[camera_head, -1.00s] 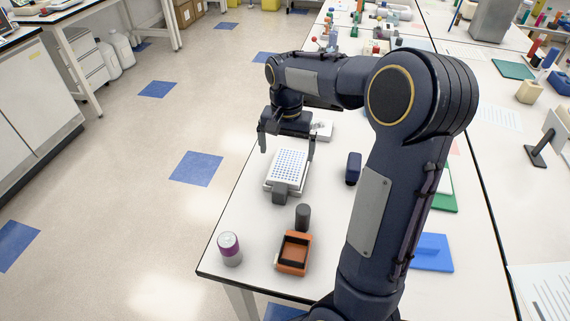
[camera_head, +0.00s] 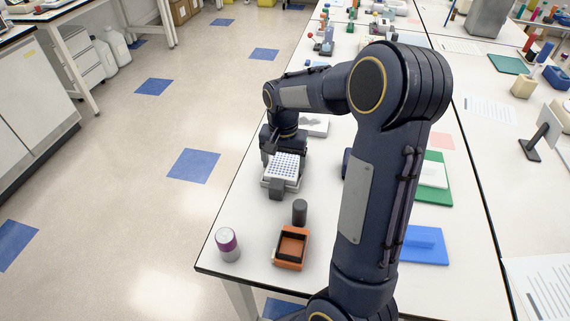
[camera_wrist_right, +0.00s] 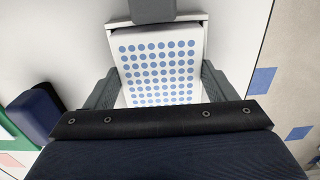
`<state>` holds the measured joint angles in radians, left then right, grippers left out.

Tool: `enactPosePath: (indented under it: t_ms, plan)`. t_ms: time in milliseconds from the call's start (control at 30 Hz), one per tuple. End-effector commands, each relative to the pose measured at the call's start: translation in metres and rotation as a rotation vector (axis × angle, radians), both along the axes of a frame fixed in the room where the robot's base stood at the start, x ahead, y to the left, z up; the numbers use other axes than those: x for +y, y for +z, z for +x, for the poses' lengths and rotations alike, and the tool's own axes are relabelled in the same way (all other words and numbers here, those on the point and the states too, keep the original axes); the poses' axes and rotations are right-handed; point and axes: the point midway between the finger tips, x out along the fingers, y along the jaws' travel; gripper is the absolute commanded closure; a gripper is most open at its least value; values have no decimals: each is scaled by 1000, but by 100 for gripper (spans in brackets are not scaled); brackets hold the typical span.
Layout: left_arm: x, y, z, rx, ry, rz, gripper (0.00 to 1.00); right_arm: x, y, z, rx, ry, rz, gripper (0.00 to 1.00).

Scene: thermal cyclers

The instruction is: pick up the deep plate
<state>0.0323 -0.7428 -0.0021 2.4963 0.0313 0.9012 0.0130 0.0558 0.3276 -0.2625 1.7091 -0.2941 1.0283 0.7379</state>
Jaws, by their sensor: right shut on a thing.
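The deep plate (camera_head: 286,165) is a white block with a grid of blue round wells. It sits on a light grey base with a dark grey block at its near end, on the left part of the table. My right gripper (camera_head: 284,150) is over its far end, and its fingers are shut on the plate's two sides. In the right wrist view, the plate (camera_wrist_right: 158,72) lies between the two grey fingers (camera_wrist_right: 155,92). The plate's far end is hidden by the gripper. My left gripper is not in view.
The table's left edge is close to the plate.

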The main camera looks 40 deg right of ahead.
Motion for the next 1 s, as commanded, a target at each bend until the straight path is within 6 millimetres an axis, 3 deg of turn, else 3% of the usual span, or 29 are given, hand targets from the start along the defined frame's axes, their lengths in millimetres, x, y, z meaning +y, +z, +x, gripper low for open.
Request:
enactPosePath:
  t_ms: [367,633,933,1000]
  plan:
    - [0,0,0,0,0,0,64,0,3,1,-2,0,-1,47]
    - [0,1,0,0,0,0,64,0,34,1,-6,1,1,47]
    - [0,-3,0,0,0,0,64,-51,94,-14,-6,-6,-1,47]
    - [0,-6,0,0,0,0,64,-69,99,-19,-3,-8,-1,47]
